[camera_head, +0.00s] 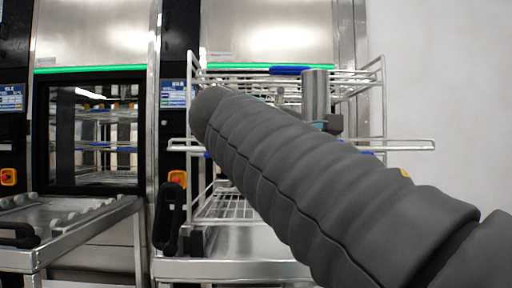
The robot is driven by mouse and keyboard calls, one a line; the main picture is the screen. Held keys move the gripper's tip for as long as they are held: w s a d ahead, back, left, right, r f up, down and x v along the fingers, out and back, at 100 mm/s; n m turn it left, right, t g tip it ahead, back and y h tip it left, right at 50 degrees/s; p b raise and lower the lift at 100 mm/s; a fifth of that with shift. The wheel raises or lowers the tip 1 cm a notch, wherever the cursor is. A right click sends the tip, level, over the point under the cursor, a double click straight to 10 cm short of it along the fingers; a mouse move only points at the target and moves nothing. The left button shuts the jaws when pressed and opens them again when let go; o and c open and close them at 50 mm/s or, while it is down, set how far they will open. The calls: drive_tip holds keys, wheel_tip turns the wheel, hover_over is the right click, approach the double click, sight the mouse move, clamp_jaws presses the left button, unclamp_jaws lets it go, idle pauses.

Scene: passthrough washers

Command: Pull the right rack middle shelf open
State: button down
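The right rack (383,90) is a silver wire frame standing on a metal cart in front of the right washer. Its top shelf has a blue strip (290,70) at the front. At middle height, wire loops (410,146) stick out past both sides of the frame, with blue bits beside them. My dark sleeved arm crosses in front and hides most of the middle shelf, so I cannot tell how far out it sits. A metal cylinder (316,95), probably my wrist, shows above the arm. My gripper's fingers are hidden behind the arm, and their contact with the shelf cannot be seen.
The right cart (230,270) has a black handle (169,215) at its left. The left washer (95,135) has a glass door with racks behind it. An empty metal cart (75,215) stands before it. A plain wall (440,80) closes the right side.

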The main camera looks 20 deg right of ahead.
drive_tip(key=shift+s+a, duration=0.1)
drive_tip(key=shift+s, duration=0.2)
drive_tip(key=c, duration=1.1)
unclamp_jaws()
drive_tip(key=shift+c, duration=0.2)
drive_tip(key=v, duration=1.2)
